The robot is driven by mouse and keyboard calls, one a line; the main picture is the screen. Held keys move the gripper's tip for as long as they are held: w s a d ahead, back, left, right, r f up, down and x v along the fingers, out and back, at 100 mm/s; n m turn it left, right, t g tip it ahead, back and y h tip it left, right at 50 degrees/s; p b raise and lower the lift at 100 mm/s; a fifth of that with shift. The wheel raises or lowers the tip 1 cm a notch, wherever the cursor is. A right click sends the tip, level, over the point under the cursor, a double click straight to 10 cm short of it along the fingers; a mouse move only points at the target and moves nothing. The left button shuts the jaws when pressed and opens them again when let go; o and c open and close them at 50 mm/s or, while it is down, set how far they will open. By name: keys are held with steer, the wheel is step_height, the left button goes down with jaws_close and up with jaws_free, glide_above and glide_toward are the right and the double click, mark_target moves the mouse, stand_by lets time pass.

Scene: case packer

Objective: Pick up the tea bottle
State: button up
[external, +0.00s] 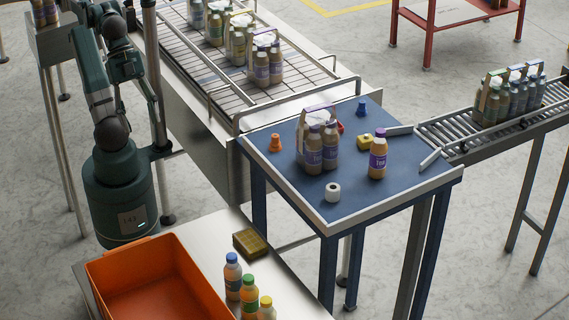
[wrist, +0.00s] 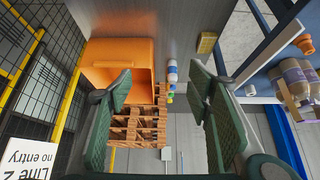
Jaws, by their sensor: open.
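An orange crate (external: 113,262), several bottles (external: 249,291) and a brownish-yellow block (external: 249,242) are in front. Conveyors with packs adjoin the table.

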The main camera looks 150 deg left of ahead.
steer(key=w+a+r+p, duration=0.2)
steer(key=w+a, duration=0.2)
steer(key=w, duration=0.2)
steer(key=w+a+r+h+p, duration=0.1)
steer(key=w+a+r+p, duration=0.15)
steer(key=w, duration=0.35)
steer(key=w+a+r+p, duration=0.2)
steer(key=w+a+p, duration=0.15)
steer(key=w, duration=0.35)
steer(key=w+a+t+h+p, duration=0.1)
steer(key=w+a+p, duration=0.1)
steer(key=w+a, duration=0.5)
steer(key=w+a+t+p, duration=0.15)
steer(key=w+a, duration=0.25)
steer(key=a, duration=0.6)
steer(key=a+f+m+t+p, duration=0.15)
steer(key=a+p, duration=0.35)
steer(key=a, duration=1.2)
steer(key=a+f+t+p, duration=0.2)
steer(key=a+f+p, duration=0.15)
steer(key=a, duration=1.45)
step_height(320, 180, down, 11)
steer(key=shift+s+a+r+y, duration=0.15)
steer(key=shift+s+a+y, duration=0.05)
steer(key=shift+a+y, duration=0.1)
